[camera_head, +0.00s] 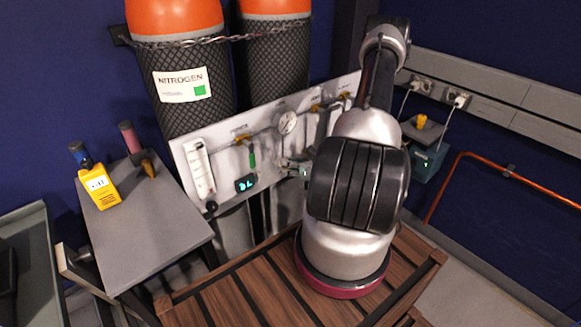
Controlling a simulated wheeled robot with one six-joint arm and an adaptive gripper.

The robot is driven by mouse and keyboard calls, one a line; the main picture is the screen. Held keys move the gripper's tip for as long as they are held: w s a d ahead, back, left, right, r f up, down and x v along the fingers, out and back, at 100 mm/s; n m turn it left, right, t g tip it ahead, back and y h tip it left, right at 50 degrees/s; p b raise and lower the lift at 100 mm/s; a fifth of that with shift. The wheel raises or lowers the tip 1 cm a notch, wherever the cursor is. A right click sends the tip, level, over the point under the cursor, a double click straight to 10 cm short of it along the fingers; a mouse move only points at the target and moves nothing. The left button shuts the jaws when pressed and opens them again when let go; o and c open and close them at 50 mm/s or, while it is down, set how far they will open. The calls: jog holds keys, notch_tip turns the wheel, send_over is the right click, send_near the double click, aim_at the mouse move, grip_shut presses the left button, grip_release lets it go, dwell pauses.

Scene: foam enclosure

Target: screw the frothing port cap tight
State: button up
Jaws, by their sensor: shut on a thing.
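A white upright panel (222,178) stands behind my arm and carries a flow tube, a round gauge, several yellow-handled valves and a small digital display. My gripper (285,165) is at the lower middle of the panel, just left of my forearm, and shows small and partly hidden. It is shut on a small part at the panel face, which I take to be the frothing port cap. The cap itself is too small and covered to make out, and its thread and seating cannot be seen.
Two orange-topped cylinders (185,85) stand chained behind the panel. A grey side table (135,235) at left holds a yellow meter (99,187). A slatted wooden platform (240,295) lies under my arm. A copper pipe (500,172) runs along the right.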

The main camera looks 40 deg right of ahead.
jog(key=shift+d+m+y, duration=0.1)
jog(key=shift+m+y, duration=0.5)
jog(key=shift+m, duration=0.2)
jog(key=o, duration=1)
jog(key=v, duration=1.2)
jog(key=shift+f, duration=0.15)
